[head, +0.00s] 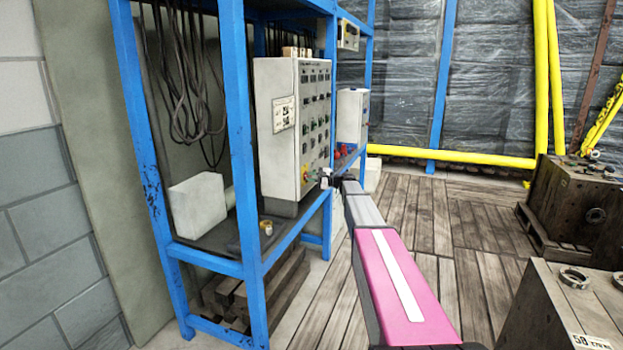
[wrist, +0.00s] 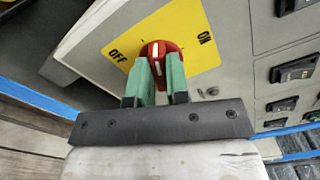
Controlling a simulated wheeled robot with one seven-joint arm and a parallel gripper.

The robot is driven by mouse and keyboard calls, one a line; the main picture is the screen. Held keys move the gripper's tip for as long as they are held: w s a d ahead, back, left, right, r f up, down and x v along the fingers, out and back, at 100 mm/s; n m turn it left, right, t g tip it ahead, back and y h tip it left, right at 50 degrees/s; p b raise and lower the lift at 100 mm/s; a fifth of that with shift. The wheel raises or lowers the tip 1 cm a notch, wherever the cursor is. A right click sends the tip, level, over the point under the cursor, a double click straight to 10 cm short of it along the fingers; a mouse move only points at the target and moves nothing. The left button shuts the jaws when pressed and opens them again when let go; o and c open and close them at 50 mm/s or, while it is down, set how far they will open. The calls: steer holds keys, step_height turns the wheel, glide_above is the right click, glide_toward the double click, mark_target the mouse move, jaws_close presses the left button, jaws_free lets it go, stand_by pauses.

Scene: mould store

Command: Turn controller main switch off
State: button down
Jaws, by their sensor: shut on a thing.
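The controller (head: 278,140) is a pale grey cabinet on the blue rack, with rows of small switches on its front. Its main switch is a red knob (wrist: 149,48) on a yellow plate (wrist: 185,22). In the wrist view, OFF is printed left of the knob and ON at the upper right. The white mark on the knob points roughly up the picture, between the two words. My gripper (wrist: 160,72) has green fingertips, one on each side of the knob's grip, shut on it. In the head view my gripper (head: 326,177) is small at the cabinet's lower front corner.
The blue rack (head: 240,150) has posts close beside the cabinet. A smaller white box (head: 352,115) stands farther along it. Black cables (head: 190,90) hang at the left. Heavy mould blocks (head: 560,310) stand at the right. The plank floor (head: 480,255) between is clear.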

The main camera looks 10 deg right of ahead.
steer(key=shift+f+n, duration=0.15)
steer(key=shift+n, duration=2.05)
steer(key=c, duration=1.1)
jaws_free()
steer(key=shift+s+d, duration=0.1)
steer(key=v, duration=1)
steer(key=shift+s+d, duration=0.15)
steer(key=shift+d, duration=0.1)
